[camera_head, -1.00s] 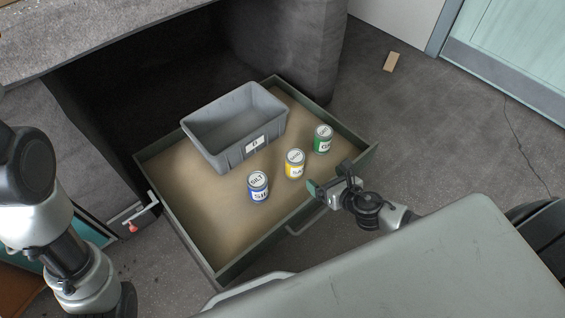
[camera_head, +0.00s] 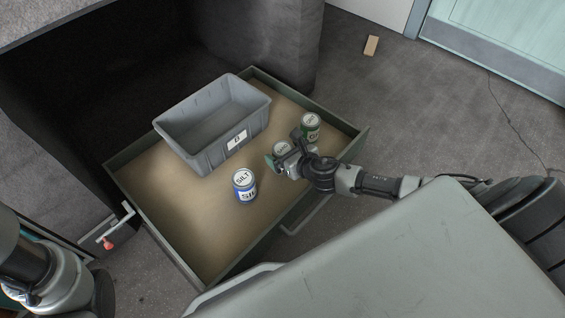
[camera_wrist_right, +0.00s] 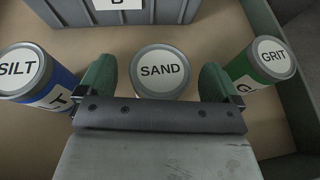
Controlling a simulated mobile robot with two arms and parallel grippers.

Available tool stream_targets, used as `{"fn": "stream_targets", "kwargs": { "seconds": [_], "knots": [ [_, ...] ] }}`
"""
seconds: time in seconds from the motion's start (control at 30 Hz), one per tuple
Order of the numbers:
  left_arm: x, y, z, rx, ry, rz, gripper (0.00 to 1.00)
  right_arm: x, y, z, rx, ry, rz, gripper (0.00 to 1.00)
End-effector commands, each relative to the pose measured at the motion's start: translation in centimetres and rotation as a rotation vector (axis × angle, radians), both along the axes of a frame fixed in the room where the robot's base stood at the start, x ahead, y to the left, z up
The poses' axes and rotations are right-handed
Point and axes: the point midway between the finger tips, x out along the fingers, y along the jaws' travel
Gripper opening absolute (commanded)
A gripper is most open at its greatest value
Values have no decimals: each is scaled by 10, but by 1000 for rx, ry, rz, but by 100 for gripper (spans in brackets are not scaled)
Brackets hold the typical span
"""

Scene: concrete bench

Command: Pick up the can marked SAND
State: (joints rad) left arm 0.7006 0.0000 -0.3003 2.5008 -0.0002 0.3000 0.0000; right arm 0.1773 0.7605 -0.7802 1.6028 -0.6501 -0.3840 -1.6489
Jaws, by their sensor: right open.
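The SAND can (camera_wrist_right: 161,70) stands upright in the right wrist view, its labelled lid between and just beyond my two green fingertips. In the head view the SAND can (camera_head: 281,148) is mostly hidden behind my right gripper (camera_head: 279,162). The right gripper also shows in the wrist view (camera_wrist_right: 158,80), open around the can's near side; I cannot tell whether the fingers touch it. The blue SILT can (camera_head: 244,187) stands to the left, and the green GRIT can (camera_head: 311,127) to the right. My left arm shows at the lower left, but its gripper is out of view.
The cans stand in an open drawer (camera_head: 190,243) with a raised rim. A grey bin marked B (camera_head: 196,155) stands behind them in the drawer. The drawer floor in front of the bin, left of the SILT can, is clear.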

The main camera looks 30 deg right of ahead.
Motion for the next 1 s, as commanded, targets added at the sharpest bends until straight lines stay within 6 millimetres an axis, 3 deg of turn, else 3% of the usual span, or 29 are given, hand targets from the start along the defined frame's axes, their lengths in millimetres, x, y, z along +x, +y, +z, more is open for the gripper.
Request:
{"fn": "stream_targets", "kwargs": {
  "seconds": [0.1, 0.37, 0.8, 1.0],
  "knots": [
    [0, 0, -10, 0, 0, 0, 94, 12, 2, -6, 1, -2, -1, 94],
    [0, 0, -9, 1, -1, 0, 94, 13, 2, -5, 1, 0, 0, 94],
    [0, 0, -9, 1, 0, 0, 94, 13, 2, -5, 1, 0, 0, 27],
    [0, 0, -8, 1, 0, 0, 94, 14, 2, -3, 1, -3, 0, 27]
  ]
}}
